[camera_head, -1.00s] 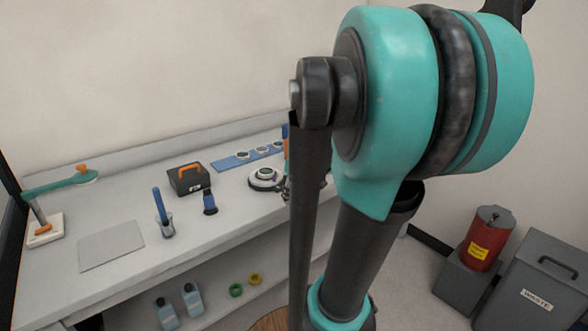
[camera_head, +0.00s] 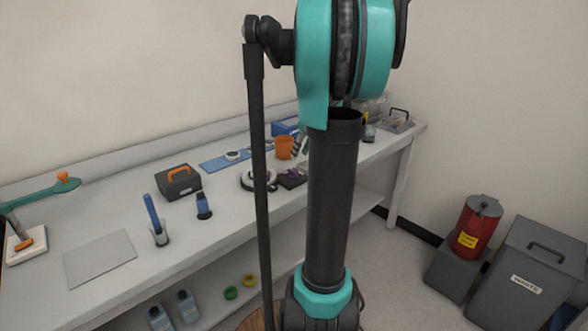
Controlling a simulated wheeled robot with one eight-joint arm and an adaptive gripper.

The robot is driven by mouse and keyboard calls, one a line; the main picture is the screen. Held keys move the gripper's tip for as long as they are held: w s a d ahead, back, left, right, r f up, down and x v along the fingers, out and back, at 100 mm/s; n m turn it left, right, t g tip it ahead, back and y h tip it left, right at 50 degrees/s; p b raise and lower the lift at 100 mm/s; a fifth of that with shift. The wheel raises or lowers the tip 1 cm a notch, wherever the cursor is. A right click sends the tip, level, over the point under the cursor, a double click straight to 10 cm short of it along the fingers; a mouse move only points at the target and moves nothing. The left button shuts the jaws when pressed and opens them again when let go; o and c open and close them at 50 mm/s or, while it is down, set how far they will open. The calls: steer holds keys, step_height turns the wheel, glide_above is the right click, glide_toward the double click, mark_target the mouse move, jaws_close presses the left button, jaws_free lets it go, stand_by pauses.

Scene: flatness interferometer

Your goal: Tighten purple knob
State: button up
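A small purple knob (camera_head: 293,174) sits on a dark block (camera_head: 291,182) on the bench, just right of a round black-and-white device (camera_head: 249,182). My own arm rises through the middle of the view, and its thin dark rod passes in front of the round device. The knob shows between that rod and my thick arm link. My gripper is not in view. The knob is too small to tell how tight it is.
The white bench (camera_head: 200,230) holds a black case with an orange handle (camera_head: 178,183), a blue bottle (camera_head: 203,206), an orange cup (camera_head: 284,147) and a grey plate (camera_head: 100,259).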

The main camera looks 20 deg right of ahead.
mark_target(293, 170)
steer(key=x, duration=0.9)
steer(key=shift+f, duration=0.15)
jaws_close()
